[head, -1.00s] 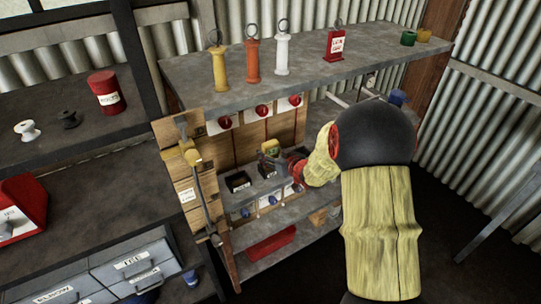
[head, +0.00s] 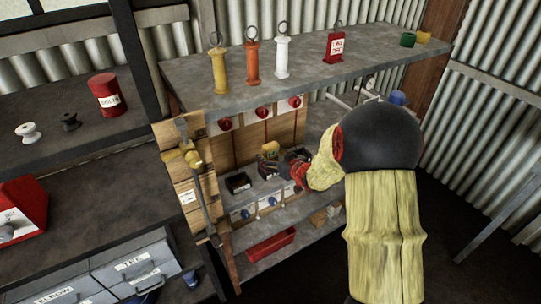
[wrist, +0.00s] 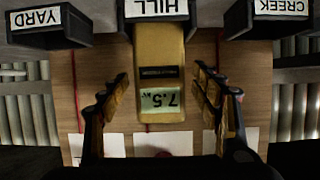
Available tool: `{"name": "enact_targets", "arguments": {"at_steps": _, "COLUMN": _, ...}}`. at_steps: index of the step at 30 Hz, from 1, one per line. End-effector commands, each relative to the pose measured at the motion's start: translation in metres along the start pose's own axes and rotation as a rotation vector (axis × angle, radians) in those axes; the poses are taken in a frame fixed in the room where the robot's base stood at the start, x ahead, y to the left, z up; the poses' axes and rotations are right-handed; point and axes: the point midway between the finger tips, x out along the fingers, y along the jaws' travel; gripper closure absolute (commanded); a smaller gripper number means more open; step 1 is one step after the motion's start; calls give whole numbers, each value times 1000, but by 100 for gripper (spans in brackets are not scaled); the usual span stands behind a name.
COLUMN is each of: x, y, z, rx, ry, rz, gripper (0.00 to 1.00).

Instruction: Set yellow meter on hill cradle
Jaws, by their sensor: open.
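The yellow meter (wrist: 160,75) sits with one end at the black cradle labelled HILL (wrist: 155,10) in the wrist view, its display reading 7.5. The label hides how deep it sits. In the head view the yellow meter (head: 270,148) shows upright above a dark cradle (head: 268,167) on the shelf. My gripper (wrist: 160,110) is open, with one finger on each side of the meter and a gap to both sides. In the head view my gripper (head: 287,166) is small and partly hidden by my wrist.
Cradles labelled YARD (wrist: 45,25) and CREEK (wrist: 270,20) flank the HILL cradle; both look empty. Red knobs (head: 263,113) are on the wooden back panel. The upper shelf (head: 300,72) overhangs the workspace. A red tray (head: 270,245) lies on the shelf below.

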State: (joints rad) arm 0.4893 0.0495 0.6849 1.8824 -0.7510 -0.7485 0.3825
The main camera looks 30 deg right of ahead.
Motion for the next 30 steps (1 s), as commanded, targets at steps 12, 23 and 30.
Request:
{"name": "enact_targets", "arguments": {"at_steps": 12, "x": -83, "y": 1, "z": -4, "rx": 0, "ry": 3, "rz": 3, "gripper": 36}}
{"name": "enact_targets", "arguments": {"at_steps": 23, "x": -109, "y": 0, "z": -20, "rx": -35, "ry": -27, "rz": 48, "gripper": 36}}
{"name": "enact_targets", "arguments": {"at_steps": 30, "x": -160, "y": -20, "z": -79, "rx": -94, "ry": -188, "rz": 227, "gripper": 36}}
